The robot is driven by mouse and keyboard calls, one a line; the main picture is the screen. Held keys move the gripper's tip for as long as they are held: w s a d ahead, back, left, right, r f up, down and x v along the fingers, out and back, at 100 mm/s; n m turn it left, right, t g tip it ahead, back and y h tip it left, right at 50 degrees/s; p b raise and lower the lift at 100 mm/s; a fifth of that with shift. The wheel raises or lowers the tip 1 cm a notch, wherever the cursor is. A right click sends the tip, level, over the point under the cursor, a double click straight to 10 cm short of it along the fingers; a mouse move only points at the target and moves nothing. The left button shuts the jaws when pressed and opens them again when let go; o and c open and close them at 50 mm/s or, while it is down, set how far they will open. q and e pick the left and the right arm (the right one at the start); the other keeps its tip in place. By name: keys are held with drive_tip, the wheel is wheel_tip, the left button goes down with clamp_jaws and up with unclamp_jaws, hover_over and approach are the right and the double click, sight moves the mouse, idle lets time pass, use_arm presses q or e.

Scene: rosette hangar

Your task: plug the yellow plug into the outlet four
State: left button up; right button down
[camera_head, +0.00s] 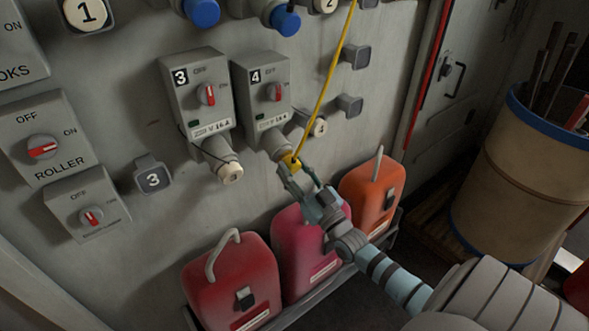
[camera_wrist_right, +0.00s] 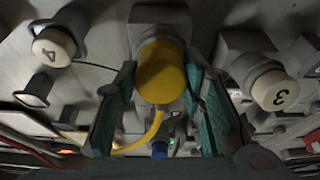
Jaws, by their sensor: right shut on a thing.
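The yellow plug (camera_head: 290,162) is at the lower socket of the outlet four box (camera_head: 263,92), its cord rising up and to the right. My right gripper (camera_head: 294,180) is shut on the plug from below. In the right wrist view, the plug (camera_wrist_right: 161,74) sits between the two teal fingers, in line with the grey socket (camera_wrist_right: 160,22) behind it. The plug meets the socket mouth, but I cannot tell how deep it sits. Outlet four's switch is red. My left gripper is not in view.
Outlet three (camera_head: 196,90), with a pale cap (camera_head: 231,173) on its socket, is just left. A cap marked 4 (camera_head: 319,127) is close on the right. Red (camera_head: 228,280), pink (camera_head: 298,240) and orange (camera_head: 368,200) canisters stand below. A barrel (camera_head: 520,170) stands at right.

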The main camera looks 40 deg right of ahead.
drive_tip(key=shift+w+r, duration=0.2)
drive_tip(key=shift+w, duration=0.3)
drive_tip(key=c, duration=1)
unclamp_jaws()
drive_tip(key=shift+o, duration=0.2)
